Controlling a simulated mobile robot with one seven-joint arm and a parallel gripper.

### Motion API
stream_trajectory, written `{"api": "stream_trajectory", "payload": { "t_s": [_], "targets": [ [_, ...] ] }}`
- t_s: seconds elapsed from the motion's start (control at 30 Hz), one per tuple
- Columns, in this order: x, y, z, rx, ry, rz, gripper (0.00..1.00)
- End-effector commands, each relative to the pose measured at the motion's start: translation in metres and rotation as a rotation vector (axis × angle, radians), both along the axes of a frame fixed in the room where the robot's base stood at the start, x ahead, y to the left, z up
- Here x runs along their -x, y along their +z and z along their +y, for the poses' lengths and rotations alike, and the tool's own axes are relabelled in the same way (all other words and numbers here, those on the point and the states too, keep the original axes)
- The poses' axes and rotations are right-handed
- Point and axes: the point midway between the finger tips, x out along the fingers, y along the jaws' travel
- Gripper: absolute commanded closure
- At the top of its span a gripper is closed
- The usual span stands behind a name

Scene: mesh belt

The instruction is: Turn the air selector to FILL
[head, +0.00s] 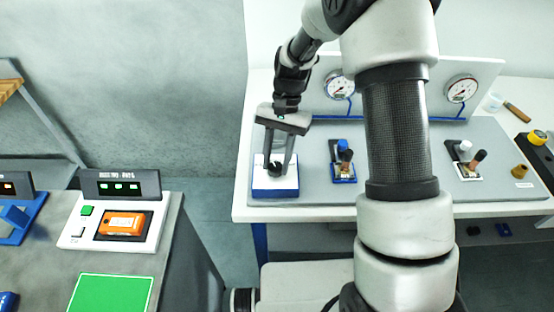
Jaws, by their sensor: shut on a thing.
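My gripper (275,158) points down over a white block with a blue base (287,192) at the left end of the grey panel. Its two fingers straddle a small dark knob (276,169) on this block, which appears to be the air selector. The gripper is shut on the knob. The fingers hide part of the knob. The FILL marking and the direction the knob points cannot be read at this size.
Two valve fittings with blue (342,145) and white (465,146) tops stand to the right on the grey panel (400,190). Two round gauges (340,86) (461,89) sit behind. A charger holding an orange pack (121,224) is on the left bench. My arm hides the panel's middle.

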Motion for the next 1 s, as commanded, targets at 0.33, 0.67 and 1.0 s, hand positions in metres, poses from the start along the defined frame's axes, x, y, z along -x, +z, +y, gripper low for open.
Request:
{"api": "stream_trajectory", "payload": {
  "t_s": [0.33, 0.67, 1.0],
  "targets": [
    [-0.0012, 0.0002, 0.0022, 0.000, 0.260, -0.001, 0.90],
    [-0.0012, 0.0004, 0.0029, 0.000, 0.378, -0.002, 0.90],
    [-0.0012, 0.0005, 0.0030, 0.000, 0.396, -0.002, 0.90]
  ]
}}
